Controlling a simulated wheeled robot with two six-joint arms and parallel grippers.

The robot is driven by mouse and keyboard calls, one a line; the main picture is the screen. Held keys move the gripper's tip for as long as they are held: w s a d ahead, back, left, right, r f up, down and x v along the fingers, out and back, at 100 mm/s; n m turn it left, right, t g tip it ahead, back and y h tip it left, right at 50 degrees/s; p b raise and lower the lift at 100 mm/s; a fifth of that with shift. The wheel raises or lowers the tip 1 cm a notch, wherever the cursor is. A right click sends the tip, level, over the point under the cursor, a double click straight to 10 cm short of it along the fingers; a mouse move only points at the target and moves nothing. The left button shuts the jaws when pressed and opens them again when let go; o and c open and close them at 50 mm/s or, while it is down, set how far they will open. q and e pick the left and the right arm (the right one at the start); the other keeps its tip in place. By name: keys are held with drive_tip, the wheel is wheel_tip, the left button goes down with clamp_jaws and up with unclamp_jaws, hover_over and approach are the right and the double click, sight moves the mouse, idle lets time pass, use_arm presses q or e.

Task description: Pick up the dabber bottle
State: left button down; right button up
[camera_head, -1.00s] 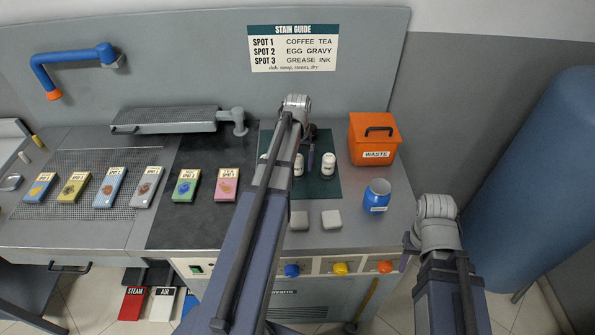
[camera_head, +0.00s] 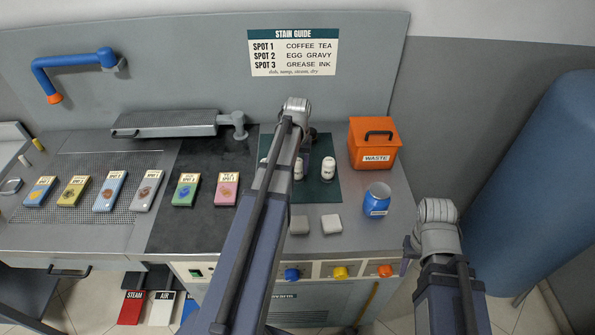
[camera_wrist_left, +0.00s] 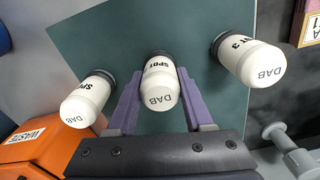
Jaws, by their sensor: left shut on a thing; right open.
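Three white dabber bottles with dark collars and SPOT labels stand on a dark green mat (camera_head: 326,193). My left gripper (camera_wrist_left: 161,103) has its purple fingers on both sides of the middle bottle (camera_wrist_left: 160,84) and is shut on it. This bottle also shows in the head view (camera_head: 299,168), partly behind my left arm. The bottle beside it (camera_head: 328,168) is at the left in the wrist view. The third bottle (camera_wrist_left: 250,62), marked 3, is largely hidden by my arm in the head view. My right gripper (camera_head: 407,250) is open and empty at the counter's front right, mostly hidden by its wrist.
An orange waste box (camera_head: 374,145) and a blue jar (camera_head: 377,200) stand right of the mat. Two grey pads (camera_head: 331,223) lie in front. Several colored packets (camera_head: 227,190) lie to the left. A grey swing arm board (camera_head: 165,123) is behind them.

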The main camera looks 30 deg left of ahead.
use_arm(q)
drive_tip(key=shift+r, duration=0.15)
wheel_tip(320, 180, up, 10)
drive_tip(key=p, duration=1)
wheel_tip(320, 180, down, 7)
drive_tip(key=b, duration=0.7)
